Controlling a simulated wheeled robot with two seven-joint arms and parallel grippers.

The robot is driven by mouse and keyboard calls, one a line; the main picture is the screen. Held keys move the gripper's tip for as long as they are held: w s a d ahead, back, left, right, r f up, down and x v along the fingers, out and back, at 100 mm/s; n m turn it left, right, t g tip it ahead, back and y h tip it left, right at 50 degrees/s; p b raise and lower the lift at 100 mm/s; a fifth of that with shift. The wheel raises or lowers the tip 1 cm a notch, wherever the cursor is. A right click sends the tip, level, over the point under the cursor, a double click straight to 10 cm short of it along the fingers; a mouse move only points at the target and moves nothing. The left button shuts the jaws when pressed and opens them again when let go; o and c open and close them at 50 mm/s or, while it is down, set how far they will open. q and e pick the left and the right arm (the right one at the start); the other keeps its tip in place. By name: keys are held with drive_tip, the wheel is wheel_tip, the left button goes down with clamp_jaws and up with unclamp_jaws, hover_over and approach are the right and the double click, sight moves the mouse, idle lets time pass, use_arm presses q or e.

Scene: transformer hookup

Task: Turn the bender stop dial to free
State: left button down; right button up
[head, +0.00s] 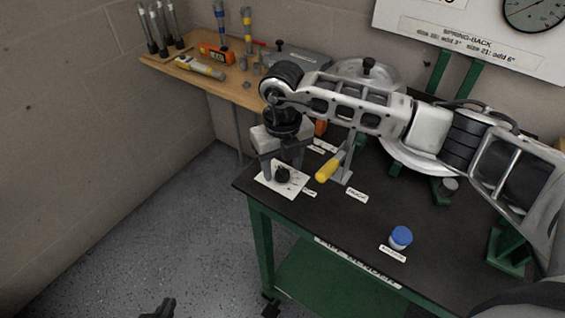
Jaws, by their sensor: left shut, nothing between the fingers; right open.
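The bender stop dial is a small black knob (282,175) on a white marked plate (294,187) at the table's left corner. My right gripper (280,166) points down over the plate, open, with its grey fingers on either side of the knob. Whether the fingers touch the knob cannot be told. The markings on the plate are too small to read, so the dial's setting is unclear. My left gripper (162,308) is shut and empty at the bottom edge, mostly out of frame, far from the dial.
A yellow-handled lever (329,167) stands just right of the plate. A blue-capped jar (400,238) sits on the black table (340,222) nearer the front. A wooden shelf (216,82) with tools is at the back left. My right arm spans the table's back.

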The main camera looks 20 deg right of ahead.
drive_tip(key=shift+f, duration=0.45)
drive_tip(key=c, duration=1)
